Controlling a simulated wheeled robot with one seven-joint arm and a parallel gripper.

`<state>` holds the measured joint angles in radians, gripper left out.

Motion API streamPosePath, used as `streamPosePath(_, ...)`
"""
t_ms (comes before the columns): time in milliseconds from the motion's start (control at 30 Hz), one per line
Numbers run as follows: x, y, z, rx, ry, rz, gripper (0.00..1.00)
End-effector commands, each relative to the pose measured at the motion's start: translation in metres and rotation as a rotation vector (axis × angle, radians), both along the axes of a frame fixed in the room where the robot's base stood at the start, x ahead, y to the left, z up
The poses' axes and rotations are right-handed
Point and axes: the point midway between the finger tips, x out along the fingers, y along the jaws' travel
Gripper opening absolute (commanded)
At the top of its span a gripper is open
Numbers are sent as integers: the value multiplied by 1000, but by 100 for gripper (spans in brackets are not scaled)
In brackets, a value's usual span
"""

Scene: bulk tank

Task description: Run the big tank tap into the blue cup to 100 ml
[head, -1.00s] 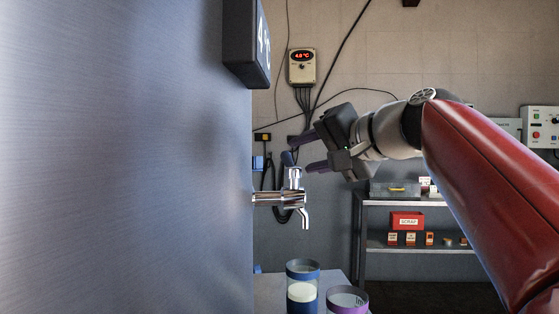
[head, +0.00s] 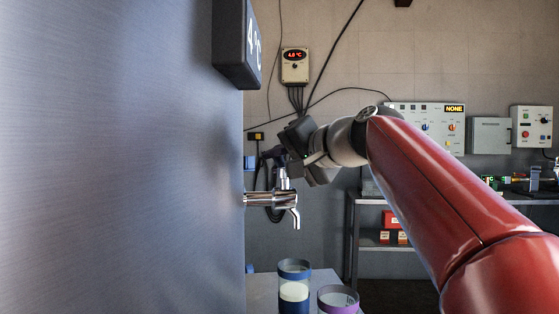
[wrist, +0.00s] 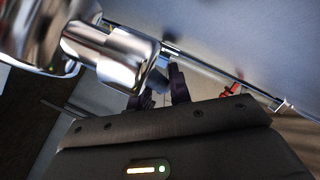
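The big tank (head: 120,160) is a brushed steel wall filling the left of the head view. Its chrome tap (head: 270,200) sticks out to the right, spout down, with an upright lever (head: 283,180); the chrome also shows close up in the wrist view (wrist: 110,55). The blue cup (head: 294,272) stands upright below the spout, with a white band at mid-height. No stream shows between spout and cup. My gripper (head: 280,157) is at the lever's top, its dark fingers (wrist: 160,90) partly hidden behind the tap in the wrist view. I cannot tell whether it grips the lever.
A purple-rimmed cup (head: 338,300) stands right beside the blue one on the small table (head: 265,285). A shelf rack (head: 352,240) and wall control boxes stand behind my arm.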

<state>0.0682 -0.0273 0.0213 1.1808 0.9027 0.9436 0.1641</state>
Motion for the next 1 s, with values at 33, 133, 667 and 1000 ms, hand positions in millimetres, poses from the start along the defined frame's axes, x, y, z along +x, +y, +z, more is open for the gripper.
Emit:
streamPosePath(33,0,0,0,0,0,0,2)
streamPosePath(133,0,0,0,0,0,0,0)
streamPosePath(667,-2,-17,1,-2,3,-230,0)
streamPosePath(1000,-2,-19,-1,-2,0,-245,21)
